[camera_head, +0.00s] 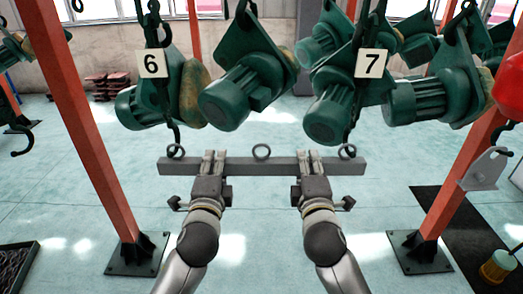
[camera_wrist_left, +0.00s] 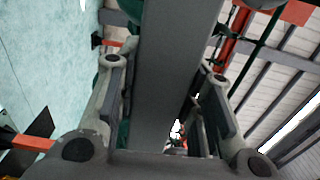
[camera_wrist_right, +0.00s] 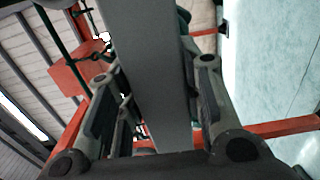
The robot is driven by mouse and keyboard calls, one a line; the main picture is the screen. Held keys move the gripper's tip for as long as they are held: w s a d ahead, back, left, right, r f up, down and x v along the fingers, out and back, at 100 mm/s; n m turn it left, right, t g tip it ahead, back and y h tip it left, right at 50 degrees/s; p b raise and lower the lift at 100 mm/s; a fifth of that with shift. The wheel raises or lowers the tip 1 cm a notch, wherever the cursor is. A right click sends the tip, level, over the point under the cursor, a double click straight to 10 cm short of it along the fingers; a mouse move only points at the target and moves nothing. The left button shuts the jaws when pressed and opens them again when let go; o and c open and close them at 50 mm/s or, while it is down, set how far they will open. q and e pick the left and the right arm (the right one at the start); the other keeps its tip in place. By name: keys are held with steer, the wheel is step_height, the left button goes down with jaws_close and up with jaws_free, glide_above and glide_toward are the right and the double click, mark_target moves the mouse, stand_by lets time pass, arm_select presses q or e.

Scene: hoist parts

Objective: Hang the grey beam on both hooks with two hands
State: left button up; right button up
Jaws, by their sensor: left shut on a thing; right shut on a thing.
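The beam also runs between the fingers in both wrist views (camera_wrist_left: 178,75) (camera_wrist_right: 155,75). Dark hooks hang under tags 6 (camera_head: 174,133) and 7 (camera_head: 347,138), overlapping the end rings in the picture. I cannot tell whether they pass through.
Green hoist motors (camera_head: 245,88) hang close above the beam. Orange posts stand at left (camera_head: 85,130) and right (camera_head: 465,165) on dark base plates. A dark mat (camera_head: 455,230) lies at right. The floor between the posts is clear.

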arm_select(q)
steer(key=shift+f, duration=0.4)
arm_select(e)
steer(key=shift+w+f, duration=0.1)
steer(key=shift+f, duration=0.3)
stand_by(0.7)
arm_select(q)
steer(key=o, duration=1.1)
steer(key=shift+f, duration=0.2)
arm_select(e)
steer(key=o, duration=0.6)
arm_select(q)
steer(key=shift+r, duration=0.1)
arm_select(e)
steer(key=o, duration=0.5)
arm_select(q)
steer(key=o, duration=0.3)
arm_select(e)
steer(key=shift+f, duration=0.15)
arm_select(q)
steer(key=shift+o, duration=0.2)
